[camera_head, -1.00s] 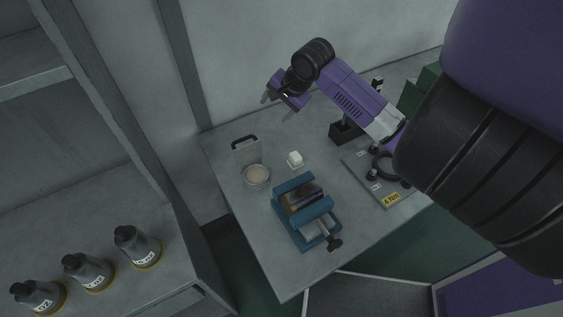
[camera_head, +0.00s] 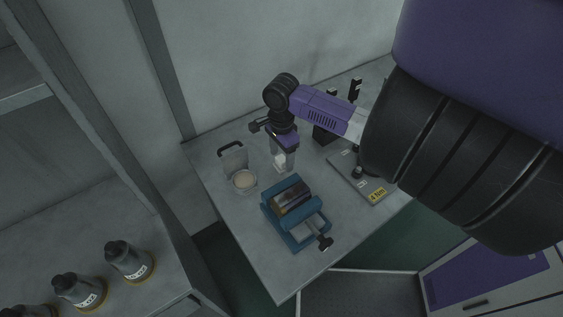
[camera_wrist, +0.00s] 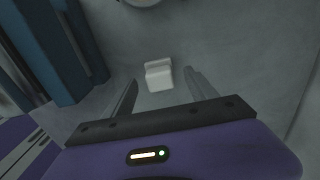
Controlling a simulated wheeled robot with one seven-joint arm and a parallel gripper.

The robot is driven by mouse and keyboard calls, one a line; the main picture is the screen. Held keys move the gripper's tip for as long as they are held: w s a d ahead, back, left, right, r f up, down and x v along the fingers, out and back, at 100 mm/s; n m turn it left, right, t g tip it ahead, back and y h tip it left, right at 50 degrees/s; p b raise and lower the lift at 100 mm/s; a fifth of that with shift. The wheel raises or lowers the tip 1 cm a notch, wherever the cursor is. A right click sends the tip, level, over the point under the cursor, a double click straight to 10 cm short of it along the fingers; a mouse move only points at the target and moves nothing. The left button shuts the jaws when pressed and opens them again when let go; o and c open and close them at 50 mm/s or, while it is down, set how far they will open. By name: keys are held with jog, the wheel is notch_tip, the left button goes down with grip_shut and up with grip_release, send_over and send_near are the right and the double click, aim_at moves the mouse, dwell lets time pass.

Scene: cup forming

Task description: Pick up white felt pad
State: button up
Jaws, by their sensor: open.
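The white felt pad (camera_wrist: 159,76) is a small white block on the grey table, seen between my fingers in the wrist view. In the head view the pad (camera_head: 280,161) is partly hidden by my gripper (camera_head: 282,160), which points down at it. In the wrist view my gripper (camera_wrist: 163,90) is open, with one finger on each side of the pad's place in the picture and nothing held. I cannot tell the exact height of the fingertips above the table.
A blue vise (camera_head: 295,226) stands close in front of the pad. A clear container with a black handle (camera_head: 232,149) and a round beige dish (camera_head: 244,180) are to the left. A grey plate with a yellow label (camera_head: 378,194) lies to the right.

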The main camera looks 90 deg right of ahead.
aim_at(282, 158)
jog(key=shift+f, duration=1.2)
grip_shut()
jog(key=shift+r, duration=0.1)
notch_tip(282, 158, up, 20)
jog(key=shift+p, duration=0.45)
